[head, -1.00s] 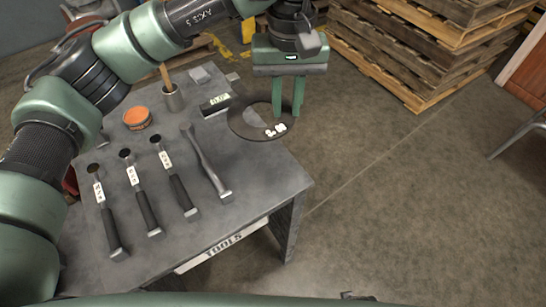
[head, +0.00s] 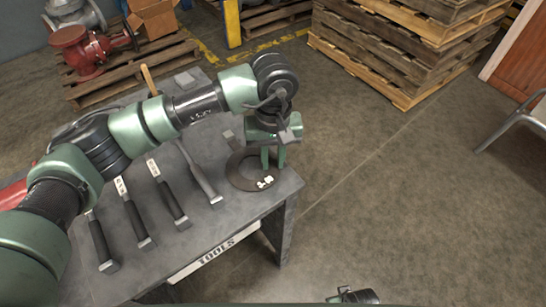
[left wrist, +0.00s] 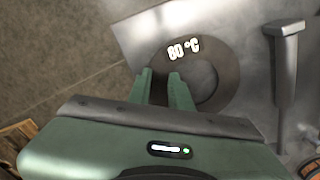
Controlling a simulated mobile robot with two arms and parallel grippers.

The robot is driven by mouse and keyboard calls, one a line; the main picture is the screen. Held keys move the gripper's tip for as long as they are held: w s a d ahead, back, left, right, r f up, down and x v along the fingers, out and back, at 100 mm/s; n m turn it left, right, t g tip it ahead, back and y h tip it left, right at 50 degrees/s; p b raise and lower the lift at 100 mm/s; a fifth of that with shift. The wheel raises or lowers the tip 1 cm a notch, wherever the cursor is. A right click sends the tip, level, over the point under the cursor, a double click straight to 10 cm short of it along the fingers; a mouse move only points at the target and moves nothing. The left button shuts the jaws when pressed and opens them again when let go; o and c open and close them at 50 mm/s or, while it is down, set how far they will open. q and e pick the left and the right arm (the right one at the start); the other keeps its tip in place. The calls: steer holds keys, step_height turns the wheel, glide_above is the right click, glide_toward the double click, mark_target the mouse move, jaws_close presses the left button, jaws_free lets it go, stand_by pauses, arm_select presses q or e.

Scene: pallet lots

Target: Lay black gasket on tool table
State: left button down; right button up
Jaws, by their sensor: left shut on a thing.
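The black gasket (head: 243,184), a flat dark ring with a white label, is over the right end of the grey tool table (head: 225,215). It looks flat, on or very close to the top; I cannot tell which. My left gripper (head: 272,165) points down, shut on the gasket's rim at its right side. My right gripper is not clearly seen.
Several hammer-like tools (head: 172,204) lie in a row left of the gasket; the nearest one (head: 205,180) is close to it. Stacked wooden pallets (head: 385,50) stand behind. A chair (head: 515,118) is at the right. The floor right of the table is clear.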

stand_by(0.3)
arm_select(q)
steer(key=c, duration=1.3)
jaws_free()
steer(key=shift+r, duration=0.1)
step_height(320, 180, up, 12)
steer(key=shift+f, duration=0.1)
